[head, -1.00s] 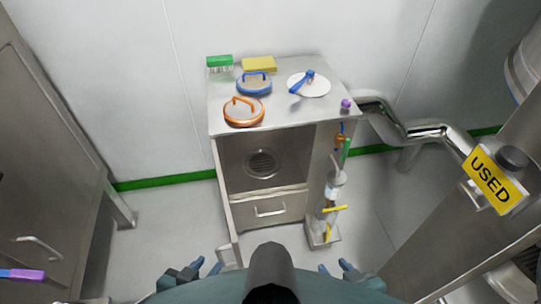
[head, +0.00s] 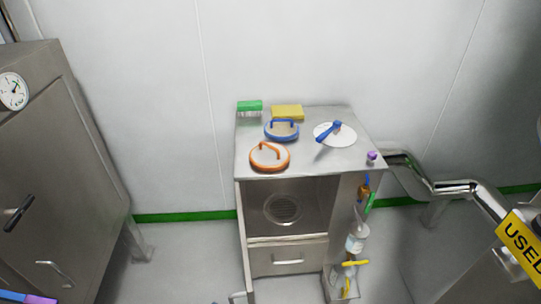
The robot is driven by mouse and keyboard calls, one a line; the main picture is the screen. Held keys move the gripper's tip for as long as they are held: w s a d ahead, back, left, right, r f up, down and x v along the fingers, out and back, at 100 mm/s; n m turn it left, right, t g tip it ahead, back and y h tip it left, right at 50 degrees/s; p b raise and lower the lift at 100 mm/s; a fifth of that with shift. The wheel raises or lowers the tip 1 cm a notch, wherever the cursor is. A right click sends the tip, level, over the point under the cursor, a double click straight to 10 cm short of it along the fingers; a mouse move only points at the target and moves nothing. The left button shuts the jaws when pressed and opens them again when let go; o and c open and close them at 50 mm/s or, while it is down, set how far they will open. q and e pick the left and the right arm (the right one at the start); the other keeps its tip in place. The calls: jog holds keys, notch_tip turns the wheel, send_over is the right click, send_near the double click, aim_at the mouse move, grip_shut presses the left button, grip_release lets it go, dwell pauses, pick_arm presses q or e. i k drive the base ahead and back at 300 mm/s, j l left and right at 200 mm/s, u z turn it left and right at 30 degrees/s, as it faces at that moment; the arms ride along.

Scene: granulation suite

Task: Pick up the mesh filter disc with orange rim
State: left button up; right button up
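The mesh filter disc with orange rim (head: 269,156) lies flat at the front left of the steel cabinet's top (head: 318,164). It has an orange arched handle across it. A similar disc with a blue rim and handle (head: 282,130) lies just behind it.
A green brush (head: 250,106) and a yellow sponge (head: 288,112) lie at the back of the top. A white disc with a blue-handled tool (head: 334,135) and a small purple item (head: 372,156) lie to the right. A steel pipe (head: 440,187) runs right of the cabinet.

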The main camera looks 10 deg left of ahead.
aim_at(268, 157)
jog(key=z, duration=0.7)
jog(key=j+z, duration=0.65)
jog(key=l, duration=0.1)
